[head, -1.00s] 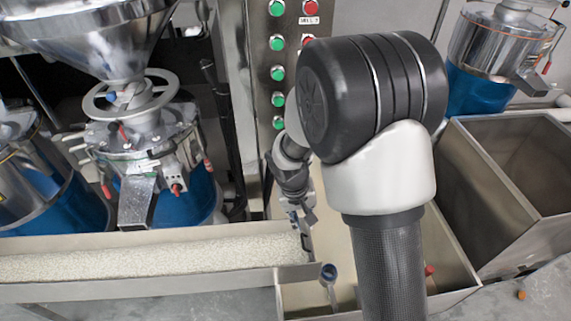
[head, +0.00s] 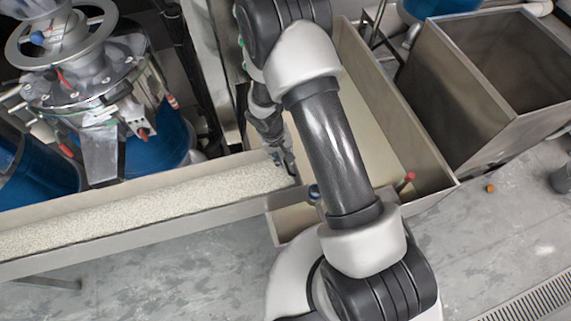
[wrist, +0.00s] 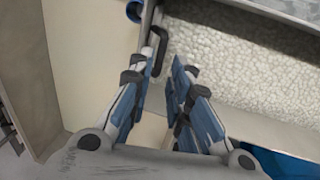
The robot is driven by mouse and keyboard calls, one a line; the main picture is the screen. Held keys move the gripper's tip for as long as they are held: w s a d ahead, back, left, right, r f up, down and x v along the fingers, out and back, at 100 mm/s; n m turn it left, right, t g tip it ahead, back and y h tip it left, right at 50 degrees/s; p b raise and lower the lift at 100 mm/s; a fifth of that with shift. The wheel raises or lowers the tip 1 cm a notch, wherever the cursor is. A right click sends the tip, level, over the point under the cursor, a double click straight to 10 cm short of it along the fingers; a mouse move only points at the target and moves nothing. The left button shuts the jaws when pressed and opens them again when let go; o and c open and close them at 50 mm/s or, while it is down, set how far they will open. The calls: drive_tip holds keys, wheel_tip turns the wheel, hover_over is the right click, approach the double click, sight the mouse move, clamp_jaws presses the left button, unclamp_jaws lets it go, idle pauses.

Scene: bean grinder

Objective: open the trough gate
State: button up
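The trough (head: 140,238) is a long metal channel filled with pale grains, and its right end meets a cream-lined bin. In the wrist view the trough's end, where the gate (wrist: 149,18) is, shows as a thin grey edge with a dark bar handle (wrist: 161,50). My gripper (head: 287,170) is at that end of the trough. In the wrist view my gripper (wrist: 163,72) is open, with blue-padded fingers apart. The handle lies near the fingertips, closer to the left finger; I cannot tell whether they touch. In the head view my gripper and arm largely hide the gate.
The cream-lined bin (head: 362,95) lies below and right of the trough end. A blue-topped post (head: 314,191) stands near it, also visible in the wrist view (wrist: 134,11). A red-tipped part (head: 408,178) is farther right. A large metal bin (head: 440,75) and a grinder (head: 95,85) flank the area.

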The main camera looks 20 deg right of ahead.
sight(287, 165)
drive_tip(key=f, duration=0.2)
drive_tip(key=f+b, duration=0.1)
drive_tip(key=f, duration=0.1)
drive_tip(key=shift+d+f, duration=0.1)
drive_tip(key=shift+d, duration=0.3)
drive_tip(key=shift+c, duration=0.2)
clamp_jaws()
wheel_tip(287, 165, up, 6)
drive_tip(key=shift+f+p, duration=0.25)
drive_tip(key=shift+p, duration=0.75)
drive_tip(key=shift+o, duration=0.2)
unclamp_jaws()
drive_tip(key=shift+f, duration=0.1)
